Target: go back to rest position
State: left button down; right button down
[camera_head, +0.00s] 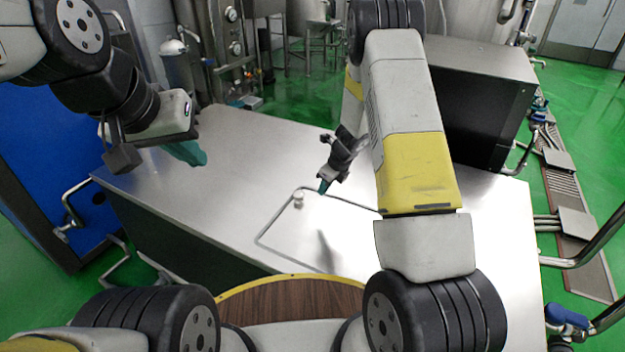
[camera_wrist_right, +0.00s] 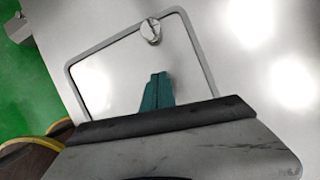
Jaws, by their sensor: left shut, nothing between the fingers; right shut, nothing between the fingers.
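My left gripper (camera_head: 190,153) hangs over the left end of the steel table (camera_head: 235,200), its teal fingers together and empty. My right gripper (camera_head: 323,187) points down above the middle of the table. In the right wrist view its teal fingers (camera_wrist_right: 157,92) are pressed together with nothing between them. Part of my right arm hides the right side of the table.
A thin rectangular outline (camera_head: 262,238) marks the tabletop below my right gripper. A dark steel cabinet (camera_head: 480,110) stands at the back right. A blue door (camera_head: 45,150) is at left.

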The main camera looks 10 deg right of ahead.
jog(key=s+a+r+n+y, duration=0.1)
jog(key=s+r+n, duration=0.3)
jog(key=r, duration=0.5)
jog(key=s+r+n+t, duration=0.1)
jog(key=s+r+n, duration=0.35)
jog(key=r, duration=0.45)
jog(key=s+a+r+n+y, duration=0.1)
jog(key=s+r+n, duration=0.35)
jog(key=r, duration=0.45)
jog(key=s+d+r+n+t+h, duration=0.1)
jog(key=s+d+r+n, duration=0.1)
jog(key=s+r+n, duration=0.2)
jog(key=s+d+r+n+t+h, duration=0.1)
jog(key=s+r+n, duration=0.4)
jog(key=s+n, duration=0.5)
jog(key=s+d+h, duration=0.1)
jog(key=s, duration=0.4)
jog(key=shift+d+n, duration=0.3)
jog(key=shift+d, duration=0.1)
jog(key=shift+s, duration=0.15)
